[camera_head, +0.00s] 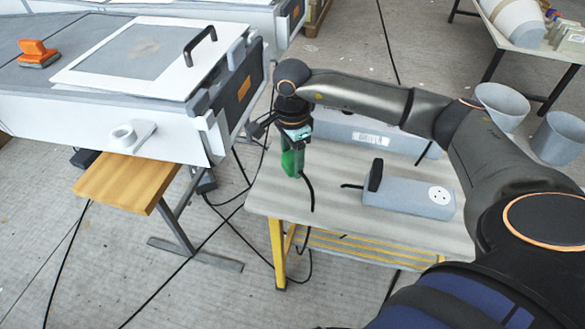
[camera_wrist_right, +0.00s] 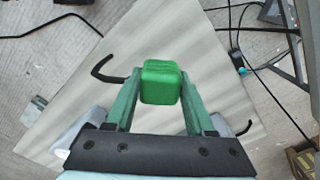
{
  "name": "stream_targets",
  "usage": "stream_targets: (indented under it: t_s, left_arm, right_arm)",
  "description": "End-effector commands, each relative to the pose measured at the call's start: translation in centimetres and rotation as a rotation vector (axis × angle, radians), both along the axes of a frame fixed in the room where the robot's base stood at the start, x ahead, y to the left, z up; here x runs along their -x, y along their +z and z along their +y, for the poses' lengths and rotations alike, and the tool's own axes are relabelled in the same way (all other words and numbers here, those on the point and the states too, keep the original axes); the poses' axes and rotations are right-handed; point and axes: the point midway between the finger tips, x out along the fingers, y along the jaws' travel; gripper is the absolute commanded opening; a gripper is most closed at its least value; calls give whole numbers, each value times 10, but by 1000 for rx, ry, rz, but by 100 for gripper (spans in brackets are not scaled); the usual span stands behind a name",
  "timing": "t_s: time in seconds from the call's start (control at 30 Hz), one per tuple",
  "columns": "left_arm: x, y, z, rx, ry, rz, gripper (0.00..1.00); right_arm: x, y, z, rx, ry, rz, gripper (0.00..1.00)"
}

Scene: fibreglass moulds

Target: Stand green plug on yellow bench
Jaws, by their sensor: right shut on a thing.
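The green plug (camera_head: 291,163) is in my right gripper (camera_head: 297,145), over the left part of the yellow bench (camera_head: 262,200), a grey-white top on yellow legs. A short black cable hangs from the plug. In the right wrist view, the green plug (camera_wrist_right: 160,82) is between the two green fingers of my right gripper (camera_wrist_right: 160,95), which are shut on it, with the bench top (camera_wrist_right: 200,50) behind. I cannot tell for sure whether the plug touches the top. My left gripper is not in view.
A grey socket box (camera_head: 410,197) with a black plug (camera_head: 375,175) stands on the bench, and a long grey box (camera_head: 365,132) lies behind. A large white mould (camera_head: 120,130) and a wooden trestle (camera_head: 125,182) stand left. Black cables cross the floor.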

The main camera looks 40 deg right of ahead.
Motion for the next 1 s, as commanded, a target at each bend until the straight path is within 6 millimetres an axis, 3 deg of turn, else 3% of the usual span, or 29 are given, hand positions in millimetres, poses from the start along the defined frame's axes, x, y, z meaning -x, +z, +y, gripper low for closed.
stream_targets:
  t_s: [0.2, 0.37, 0.6, 0.97, 1.0]
  left_arm:
    - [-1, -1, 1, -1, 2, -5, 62]
    - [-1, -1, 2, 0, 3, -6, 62]
    - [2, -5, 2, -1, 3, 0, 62]
    - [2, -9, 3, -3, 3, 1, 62]
    - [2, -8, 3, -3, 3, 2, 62]
  right_arm:
    - [-15, -21, -9, 0, 1, 0, 0]
    - [-20, -29, -12, 0, 0, -1, 0]
    - [-20, -59, -13, 0, 0, 1, 0]
    - [-21, -64, -13, 0, 0, -1, 0]
    - [-21, -63, -13, 0, 0, -1, 57]
